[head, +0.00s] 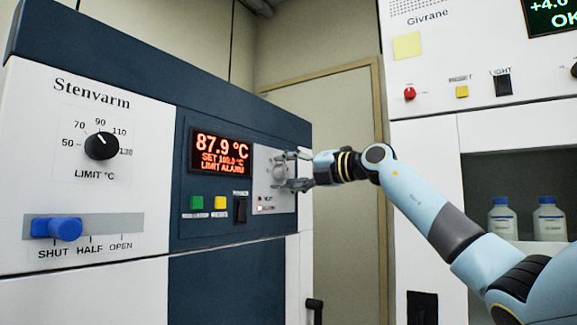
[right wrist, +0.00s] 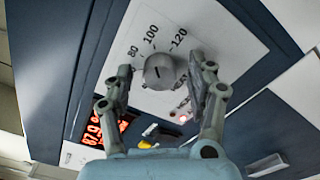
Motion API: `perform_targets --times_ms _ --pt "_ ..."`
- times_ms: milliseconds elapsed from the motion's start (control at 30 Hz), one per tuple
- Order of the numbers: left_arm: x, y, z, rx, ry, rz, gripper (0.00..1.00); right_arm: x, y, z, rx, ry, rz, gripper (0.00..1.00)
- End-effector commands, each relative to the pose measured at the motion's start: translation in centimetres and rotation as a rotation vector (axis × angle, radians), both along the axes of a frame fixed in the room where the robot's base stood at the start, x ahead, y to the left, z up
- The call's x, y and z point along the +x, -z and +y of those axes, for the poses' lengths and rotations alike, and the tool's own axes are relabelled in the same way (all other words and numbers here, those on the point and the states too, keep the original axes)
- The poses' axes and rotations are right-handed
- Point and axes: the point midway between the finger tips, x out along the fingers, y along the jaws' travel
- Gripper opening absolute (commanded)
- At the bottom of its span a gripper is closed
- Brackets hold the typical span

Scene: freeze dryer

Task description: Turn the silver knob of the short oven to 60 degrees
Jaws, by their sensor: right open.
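The silver knob (head: 280,173) is on a pale plate at the right end of the oven's (head: 90,165) blue control panel. In the right wrist view the silver knob (right wrist: 160,71) is round and grey, with a scale showing 80, 100 and 120 beside it. Its setting is hard to read. My right gripper (head: 286,171) is open, one finger above and one below the knob in the head view. In the right wrist view the gripper's (right wrist: 162,76) fingers stand on either side of the knob, with visible gaps. My left gripper is not in view.
The red display (head: 221,150) reads 87.9 °C and LIMIT ALARM. Green (head: 197,203) and yellow (head: 220,202) buttons and a black switch (head: 240,210) lie left of the knob. A black limit knob (head: 101,146) and blue slider (head: 57,228) are farther left. A white cabinet (head: 425,145) stands at right.

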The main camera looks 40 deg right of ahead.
Motion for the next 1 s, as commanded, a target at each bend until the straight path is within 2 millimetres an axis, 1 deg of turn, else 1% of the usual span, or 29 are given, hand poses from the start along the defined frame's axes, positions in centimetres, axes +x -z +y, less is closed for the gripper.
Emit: perform_targets --times_ms 267,300,700,733,1000 --pt "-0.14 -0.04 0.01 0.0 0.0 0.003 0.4 0.26 0.06 0.13 0.001 -0.001 0.001 0.57" --pt "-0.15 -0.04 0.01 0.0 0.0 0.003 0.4 0.25 0.06 0.12 0.001 -0.001 0.001 0.56" --pt "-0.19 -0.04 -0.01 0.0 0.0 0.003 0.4 0.24 0.07 0.11 0.001 -0.001 0.001 0.04" --pt "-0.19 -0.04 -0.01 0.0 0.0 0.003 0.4 0.24 0.08 0.11 0.001 -0.001 0.001 0.02" --pt "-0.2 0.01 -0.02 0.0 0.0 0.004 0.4 0.23 0.1 0.1 -0.029 0.0 -0.011 0.02"
